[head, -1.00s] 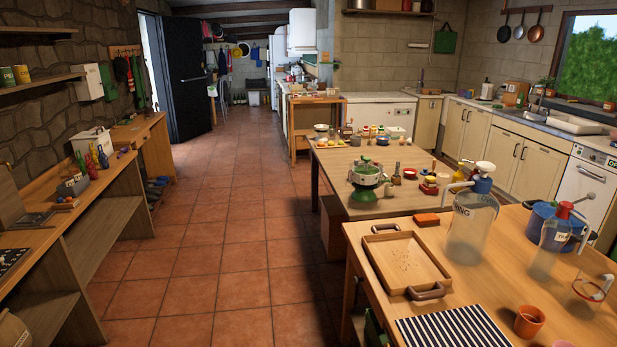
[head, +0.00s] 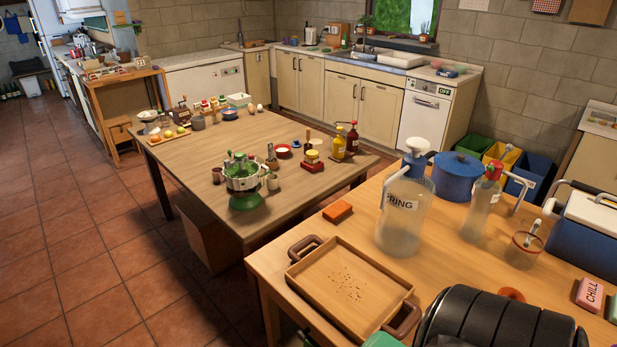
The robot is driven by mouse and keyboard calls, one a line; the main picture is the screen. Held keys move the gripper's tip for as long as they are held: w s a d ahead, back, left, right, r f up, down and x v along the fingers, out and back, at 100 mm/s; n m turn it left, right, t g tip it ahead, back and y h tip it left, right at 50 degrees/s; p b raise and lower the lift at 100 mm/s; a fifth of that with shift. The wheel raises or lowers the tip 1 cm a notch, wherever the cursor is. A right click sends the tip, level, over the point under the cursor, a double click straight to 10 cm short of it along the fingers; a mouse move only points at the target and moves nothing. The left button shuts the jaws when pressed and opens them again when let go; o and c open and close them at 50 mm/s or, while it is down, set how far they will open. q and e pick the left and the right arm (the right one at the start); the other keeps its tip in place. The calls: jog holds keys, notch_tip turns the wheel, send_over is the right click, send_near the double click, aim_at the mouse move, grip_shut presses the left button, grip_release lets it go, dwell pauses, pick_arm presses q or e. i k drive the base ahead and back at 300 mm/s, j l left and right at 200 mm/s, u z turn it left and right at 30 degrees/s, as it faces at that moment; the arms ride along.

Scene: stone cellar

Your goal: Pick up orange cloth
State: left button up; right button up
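A small orange block-like item (head: 338,211), which may be the folded orange cloth, lies on the near wooden table (head: 268,268). It is near the table's far left edge, behind the wooden tray and left of the clear SPRING jug. It is in plain sight and nothing touches it. Neither gripper shows in the head view, so I cannot see whether they are open or shut. A black ribbed arm part of mine covers the bottom right of the view.
The wooden tray (head: 322,283) with dark crumbs has two handles. The SPRING jug (head: 403,222), a blue pot (head: 459,176), a red-topped bottle (head: 481,205) and a blue cooler (head: 588,232) crowd the right. A second table (head: 215,150) stands behind.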

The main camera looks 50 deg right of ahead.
aim_at(337, 211)
jog(key=i, duration=1.7)
jog(key=i+z, duration=0.25)
jog(key=z, duration=0.15)
jog(key=i+j+z, duration=0.15)
jog(key=z, duration=0.25)
jog(key=i+j+z, duration=0.2)
jog(key=z, duration=0.2)
jog(key=i, duration=0.1)
